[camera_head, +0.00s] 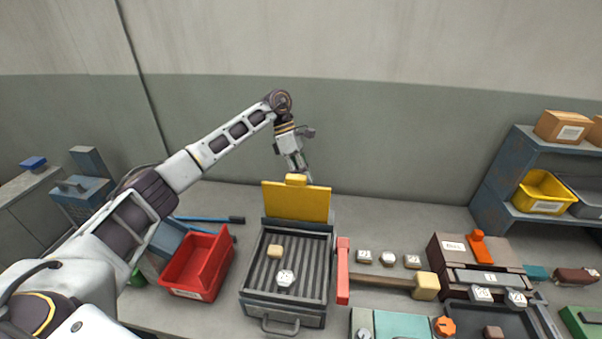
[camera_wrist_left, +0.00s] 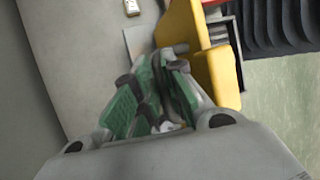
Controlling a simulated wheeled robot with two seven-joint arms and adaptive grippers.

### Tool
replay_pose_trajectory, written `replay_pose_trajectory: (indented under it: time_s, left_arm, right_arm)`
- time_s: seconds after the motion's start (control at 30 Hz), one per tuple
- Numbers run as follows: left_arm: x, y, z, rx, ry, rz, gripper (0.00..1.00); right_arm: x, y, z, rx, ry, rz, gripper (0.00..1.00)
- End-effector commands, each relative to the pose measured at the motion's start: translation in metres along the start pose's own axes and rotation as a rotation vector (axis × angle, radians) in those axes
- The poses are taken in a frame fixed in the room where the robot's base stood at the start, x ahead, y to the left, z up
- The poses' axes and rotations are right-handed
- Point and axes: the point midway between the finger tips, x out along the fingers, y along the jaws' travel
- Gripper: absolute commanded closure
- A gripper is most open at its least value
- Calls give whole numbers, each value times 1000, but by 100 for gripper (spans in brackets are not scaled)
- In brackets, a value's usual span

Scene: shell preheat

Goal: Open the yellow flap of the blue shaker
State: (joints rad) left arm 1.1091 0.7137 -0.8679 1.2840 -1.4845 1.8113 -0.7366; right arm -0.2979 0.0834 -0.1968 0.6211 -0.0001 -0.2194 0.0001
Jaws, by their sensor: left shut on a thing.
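The shaker (camera_head: 246,283) is a dark blue-grey box with a ridged bed and a front handle, standing on the bench. Its yellow flap (camera_head: 296,203) stands upright at the back edge, so the bed is uncovered. A yellow knob (camera_head: 297,180) sits on the flap's top edge. My left gripper (camera_head: 303,175) reaches down from behind the flap and is shut at the knob; the flap hides part of the contact. In the left wrist view the green-padded fingers (camera_wrist_left: 160,75) are close together beside the yellow flap (camera_wrist_left: 222,70). My right gripper is not in view.
A red bin (camera_head: 200,265) stands left; a red bar (camera_head: 343,270) and a tan-ended lever (camera_head: 395,280) lie right. The wall is close behind my left arm.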

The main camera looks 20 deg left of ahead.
Motion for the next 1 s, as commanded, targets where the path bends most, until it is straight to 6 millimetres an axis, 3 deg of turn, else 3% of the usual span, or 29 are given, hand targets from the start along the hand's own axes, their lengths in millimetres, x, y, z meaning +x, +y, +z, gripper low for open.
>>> replay_pose_trajectory:
  time_s: [0.03,0.37,0.4,0.53,1.0]
  left_arm:
    - [12,0,-6,-7,19,-19,100]
    - [13,0,-6,-7,19,-21,100]
    - [13,0,-6,-7,19,-20,83]
    - [13,0,-6,-8,19,-20,66]
    - [9,0,-6,-10,16,-16,66]
  right_arm:
    - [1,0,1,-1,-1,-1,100]
    - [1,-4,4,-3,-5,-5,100]
    - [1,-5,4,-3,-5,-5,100]
    - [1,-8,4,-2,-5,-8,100]
    - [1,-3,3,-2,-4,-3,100]
